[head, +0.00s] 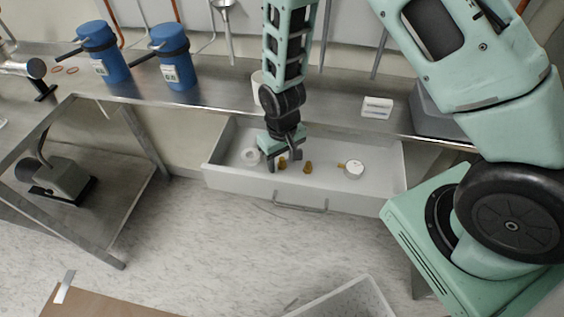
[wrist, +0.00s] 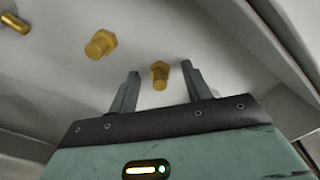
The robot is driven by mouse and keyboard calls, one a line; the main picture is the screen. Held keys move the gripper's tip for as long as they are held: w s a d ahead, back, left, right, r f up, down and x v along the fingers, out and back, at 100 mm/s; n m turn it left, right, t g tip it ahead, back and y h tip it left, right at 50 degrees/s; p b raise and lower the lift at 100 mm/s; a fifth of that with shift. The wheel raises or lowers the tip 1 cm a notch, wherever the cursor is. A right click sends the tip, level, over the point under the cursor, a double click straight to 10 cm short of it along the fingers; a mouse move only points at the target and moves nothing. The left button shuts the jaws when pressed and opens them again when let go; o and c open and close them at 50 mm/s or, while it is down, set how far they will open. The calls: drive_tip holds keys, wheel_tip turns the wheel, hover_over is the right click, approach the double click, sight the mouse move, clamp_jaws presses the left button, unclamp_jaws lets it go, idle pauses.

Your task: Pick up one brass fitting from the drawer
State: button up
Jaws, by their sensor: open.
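The open drawer (head: 240,181) is pale grey and pulled out below the counter. Brass fittings lie on its floor: one (head: 282,163) right by my gripper and another (head: 308,168) a little to the right. My gripper (head: 281,172) reaches down into the drawer with its jaws open. In the wrist view one brass fitting (wrist: 160,75) lies between the two spread fingers (wrist: 159,88), with nothing visibly touching it. A second fitting (wrist: 101,44) lies outside the left finger. A third brass piece (wrist: 15,23) is at the top left corner.
The drawer walls stand close around my gripper; one wall (wrist: 255,50) shows in the wrist view. Blue canisters (head: 175,60) stand on the counter. A clear bin (head: 345,302) is on the floor.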

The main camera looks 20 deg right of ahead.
drive_tip(key=shift+c, duration=0.3)
clamp_jaws()
drive_tip(key=shift+r, duration=0.1)
